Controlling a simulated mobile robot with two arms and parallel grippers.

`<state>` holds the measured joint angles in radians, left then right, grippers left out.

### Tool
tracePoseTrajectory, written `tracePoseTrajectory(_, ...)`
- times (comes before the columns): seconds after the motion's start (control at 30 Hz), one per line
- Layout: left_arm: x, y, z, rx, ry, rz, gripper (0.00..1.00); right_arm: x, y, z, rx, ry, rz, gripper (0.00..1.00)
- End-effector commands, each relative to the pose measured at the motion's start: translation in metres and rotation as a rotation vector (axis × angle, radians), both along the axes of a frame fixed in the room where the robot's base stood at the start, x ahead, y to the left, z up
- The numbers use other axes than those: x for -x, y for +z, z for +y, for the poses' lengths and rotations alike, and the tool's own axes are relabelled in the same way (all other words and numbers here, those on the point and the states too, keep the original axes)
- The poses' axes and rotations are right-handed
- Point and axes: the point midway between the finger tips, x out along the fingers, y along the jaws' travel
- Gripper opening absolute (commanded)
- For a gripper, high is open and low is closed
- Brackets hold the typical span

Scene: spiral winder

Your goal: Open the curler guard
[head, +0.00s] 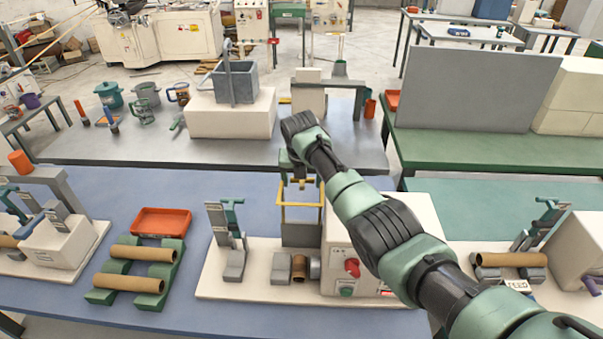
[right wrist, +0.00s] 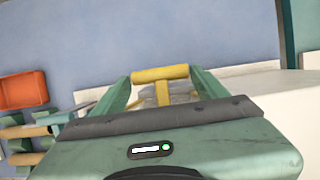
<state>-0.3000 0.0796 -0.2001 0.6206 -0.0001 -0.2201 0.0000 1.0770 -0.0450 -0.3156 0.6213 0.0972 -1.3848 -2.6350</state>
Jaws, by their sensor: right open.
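The curler guard (head: 301,205) is a yellow frame with a yellow bar on top, upright on the winder in the middle of the blue table in the head view. A dark grey panel (head: 301,235) is below it. My right gripper (head: 298,178) is at the top of the guard, its fingers partly hidden by my wrist. In the right wrist view the yellow bar (right wrist: 160,73) lies between and just beyond the two green fingers (right wrist: 163,85), which are open and apart. I cannot tell whether they touch it. My left gripper is not in view.
The winder's white housing (head: 340,235) with a red knob (head: 352,267) stands right of the guard. A cardboard tube (head: 299,268) lies below it. A grey-green post (head: 228,225) stands left. An orange tray (head: 161,222) and tubes on green racks (head: 172,252) are farther left.

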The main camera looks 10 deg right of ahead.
Motion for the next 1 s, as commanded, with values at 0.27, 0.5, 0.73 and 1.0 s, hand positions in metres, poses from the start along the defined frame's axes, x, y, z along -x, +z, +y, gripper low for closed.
tracePoseTrajectory(0.27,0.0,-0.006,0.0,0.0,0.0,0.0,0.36,0.009,0.023,0.003,-0.001,0.001,0.003,0.73)
tracePoseTrajectory(0.5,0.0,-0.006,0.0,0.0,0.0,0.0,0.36,0.01,0.027,0.003,0.0,0.001,0.004,0.73)
tracePoseTrajectory(0.73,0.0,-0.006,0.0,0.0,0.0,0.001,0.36,0.01,0.027,0.003,0.0,0.001,0.004,0.73)
tracePoseTrajectory(1.0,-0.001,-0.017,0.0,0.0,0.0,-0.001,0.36,-0.015,0.071,0.006,-0.035,-0.163,-0.174,0.73)
